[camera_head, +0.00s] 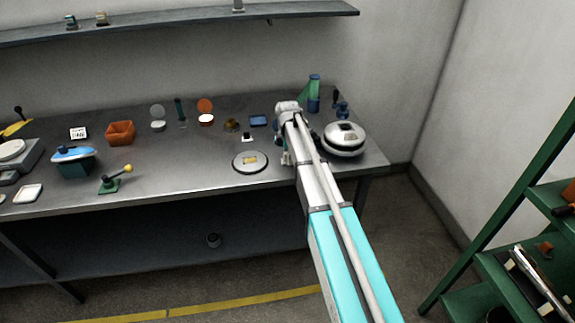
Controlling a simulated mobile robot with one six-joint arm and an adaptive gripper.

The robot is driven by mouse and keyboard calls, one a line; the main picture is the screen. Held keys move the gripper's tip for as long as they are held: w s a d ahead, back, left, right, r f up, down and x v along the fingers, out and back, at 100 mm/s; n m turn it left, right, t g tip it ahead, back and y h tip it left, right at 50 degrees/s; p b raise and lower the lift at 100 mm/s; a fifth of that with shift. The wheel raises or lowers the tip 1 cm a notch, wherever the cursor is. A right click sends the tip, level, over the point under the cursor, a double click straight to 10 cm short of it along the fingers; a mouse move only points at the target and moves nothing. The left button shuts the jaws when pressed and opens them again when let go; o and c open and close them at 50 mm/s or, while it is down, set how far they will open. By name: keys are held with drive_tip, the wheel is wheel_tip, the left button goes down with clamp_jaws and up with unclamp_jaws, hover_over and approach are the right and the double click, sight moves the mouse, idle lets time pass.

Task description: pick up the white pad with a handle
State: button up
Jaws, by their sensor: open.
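A small white pad with a dark upright part like a handle (248,138) lies on the grey metal table (215,150), behind a round disc. It is too small to make out its handle clearly. My arm reaches in from the lower right over the table. My gripper (286,158) hangs below the arm's far end, to the right of the white pad and apart from it. The gripper is open, partly hidden by my arm, and nothing shows between its fingers.
A round disc with a yellowish centre (250,161) lies in front of the pad. A round white device (344,138) stands right of my arm. A blue block (258,120) and a brown dome (232,125) are behind the pad. A shelf (180,22) runs above.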

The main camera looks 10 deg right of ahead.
drive_tip(key=shift+f+b, duration=0.35)
drive_tip(key=shift+f, duration=0.2)
drive_tip(key=c, duration=1.3)
drive_tip(key=shift+o, duration=0.2)
drive_tip(key=shift+r, duration=0.2)
wheel_tip(320, 180, up, 3)
drive_tip(key=p, duration=0.3)
drive_tip(key=s+r+p, duration=0.9)
drive_tip(key=s+p, duration=0.1)
drive_tip(key=s, duration=0.4)
drive_tip(key=shift+a+r, duration=0.25)
drive_tip(key=shift+r, duration=0.1)
